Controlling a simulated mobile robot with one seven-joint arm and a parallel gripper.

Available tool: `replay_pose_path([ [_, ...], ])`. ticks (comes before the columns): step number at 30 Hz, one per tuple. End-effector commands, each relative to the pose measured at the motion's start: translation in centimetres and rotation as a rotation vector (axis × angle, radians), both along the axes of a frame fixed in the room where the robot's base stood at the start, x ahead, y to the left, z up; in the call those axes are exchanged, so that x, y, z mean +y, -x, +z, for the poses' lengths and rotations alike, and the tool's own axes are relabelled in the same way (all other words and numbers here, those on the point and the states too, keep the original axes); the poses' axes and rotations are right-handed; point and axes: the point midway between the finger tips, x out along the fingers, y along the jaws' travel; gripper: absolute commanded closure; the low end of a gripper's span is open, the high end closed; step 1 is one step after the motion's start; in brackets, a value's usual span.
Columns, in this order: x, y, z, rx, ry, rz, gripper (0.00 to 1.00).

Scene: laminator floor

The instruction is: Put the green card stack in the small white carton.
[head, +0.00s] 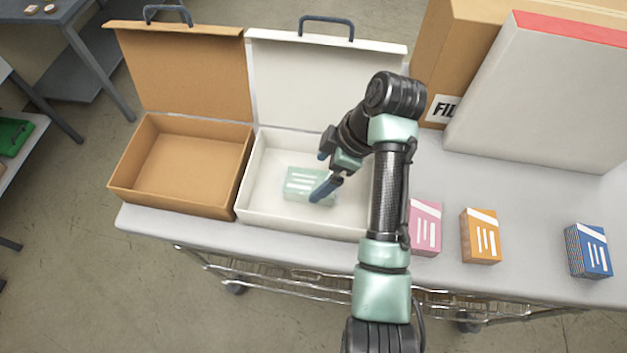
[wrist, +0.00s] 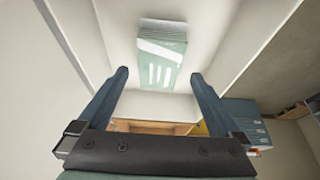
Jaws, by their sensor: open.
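The green card stack (head: 303,182), pale green with white stripes, lies inside the small white carton (head: 262,165) on its floor. The carton's lid stands open at the back. In the wrist view, the green stack (wrist: 160,60) is beyond the fingertips, and a gap shows between the two blue fingers. My gripper (head: 320,176) is open and empty over the carton, at the right side of the stack. My arm hides the carton's right part in the head view.
An open brown carton (head: 125,185) stands left of the white one. Pink (head: 426,228), orange (head: 481,238) and blue (head: 590,250) card stacks stand at the right along the table's front edge. Large boxes, one white with a red edge (head: 540,100), stand at the back right.

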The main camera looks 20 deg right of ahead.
Motion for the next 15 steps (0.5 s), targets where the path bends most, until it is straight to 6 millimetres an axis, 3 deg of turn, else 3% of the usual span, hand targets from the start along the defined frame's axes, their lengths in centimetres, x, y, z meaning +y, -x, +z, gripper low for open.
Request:
replay_pose_path([
  [4, -1.1, 0.7, 3.6, 0.001, 0.0, -0.004, 0.0],
  [15, -2.1, 1.4, 6.2, 0.001, 0.0, -0.002, 0.0],
])
